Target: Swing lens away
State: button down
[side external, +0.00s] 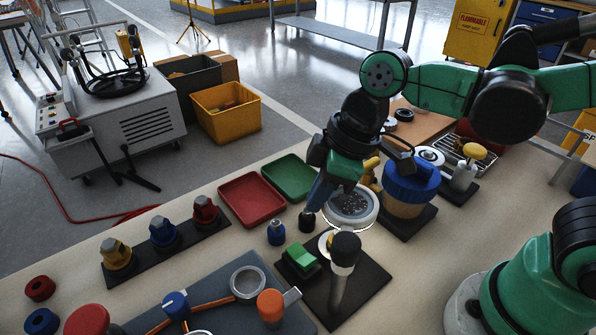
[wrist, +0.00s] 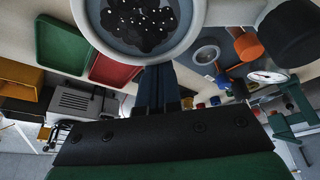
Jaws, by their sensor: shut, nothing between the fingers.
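A round, pale-rimmed lens (side external: 352,207) with dark speckles showing inside it is in the middle of the bench, above or behind a dark base plate (side external: 372,279). It also shows large at the top of the wrist view (wrist: 83,22). A black-topped post (side external: 344,247) stands on the plate, near a green block (side external: 300,258). My gripper (side external: 314,197) points down at the left side of the lens. In the wrist view its blue fingers (wrist: 158,84) are together, just below the rim. I cannot tell whether they touch it. The lens's arm or hinge is not clear.
Red (side external: 251,200) and green (side external: 289,177) trays lie left of my gripper. A blue-lidded jar (side external: 411,184) stands close on the right. A small blue-capped item (side external: 276,231) and a rack of knobs (side external: 163,235) are at the left.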

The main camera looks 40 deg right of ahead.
aim_at(376, 207)
jog(key=s+d+m, duration=0.1)
jog(key=m, duration=0.1)
jog(key=d+m+h, duration=0.1)
jog(key=m, duration=0.1)
jog(key=shift+s+d+t, duration=0.3)
jog(key=shift+s+t, duration=0.05)
jog(key=shift+t, duration=0.05)
jog(key=s+d+m, duration=0.1)
jog(key=m, duration=0.1)
jog(key=s+d+m+h, duration=0.1)
jog(key=m, duration=0.1)
jog(key=shift+s, duration=0.4)
jog(key=m, duration=0.1)
jog(key=s+m+h, duration=0.1)
jog(key=m, duration=0.1)
jog(key=shift+s+d+m, duration=0.15)
jog(key=shift+m, duration=0.15)
jog(key=s+m+h, duration=0.1)
jog(key=m, duration=0.1)
jog(key=s+m+h, duration=0.1)
jog(key=s+m, duration=0.1)
jog(key=m, duration=0.1)
jog(key=s+m+g, duration=0.1)
jog(key=m, duration=0.2)
jog(key=shift+s+h, duration=0.25)
jog(key=shift+h, duration=0.15)
